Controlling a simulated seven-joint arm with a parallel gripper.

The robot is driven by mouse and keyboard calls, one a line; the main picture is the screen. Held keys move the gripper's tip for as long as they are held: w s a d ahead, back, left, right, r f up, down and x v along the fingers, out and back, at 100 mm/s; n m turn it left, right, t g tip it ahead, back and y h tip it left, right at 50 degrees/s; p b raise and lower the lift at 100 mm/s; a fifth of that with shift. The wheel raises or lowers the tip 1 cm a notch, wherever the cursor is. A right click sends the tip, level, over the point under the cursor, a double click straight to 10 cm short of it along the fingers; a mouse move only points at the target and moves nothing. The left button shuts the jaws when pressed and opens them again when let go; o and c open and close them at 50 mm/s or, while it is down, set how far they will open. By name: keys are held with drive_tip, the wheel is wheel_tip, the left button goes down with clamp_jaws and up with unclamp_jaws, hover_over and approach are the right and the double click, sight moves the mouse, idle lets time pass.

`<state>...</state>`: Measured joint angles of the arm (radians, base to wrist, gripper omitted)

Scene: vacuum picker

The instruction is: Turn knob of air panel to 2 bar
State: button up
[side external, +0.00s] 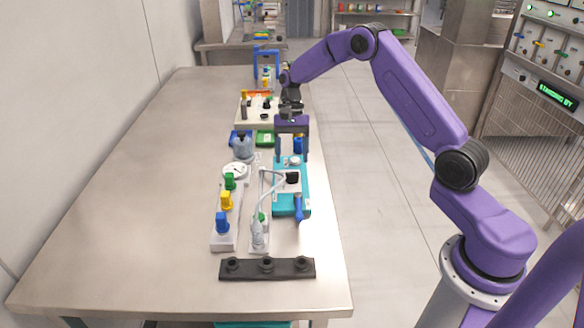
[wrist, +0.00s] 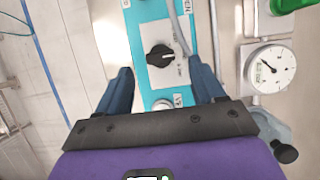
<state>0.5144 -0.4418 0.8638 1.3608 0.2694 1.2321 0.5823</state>
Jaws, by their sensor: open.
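The teal air panel (side external: 281,205) lies near the right edge of the table. Its black knob (side external: 292,178) sits on a white dial plate, and the knob also shows in the wrist view (wrist: 159,56) with a white pointer mark; the scale is too small to read. A white round gauge (side external: 235,170) stands left of the panel; in the wrist view the gauge (wrist: 268,68) has its needle toward the upper left. My gripper (side external: 292,156) points down above the panel's far part. In the wrist view my open fingers (wrist: 160,68) straddle the panel, the knob between and slightly beyond their tips, apparently untouched.
Green, yellow and blue valves (side external: 226,200) stand left. A black bar with sockets (side external: 267,268) lies in front. The table's left side is clear.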

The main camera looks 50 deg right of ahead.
sight(292, 173)
drive_tip(key=shift+x, duration=2.15)
drive_tip(key=c, duration=1.1)
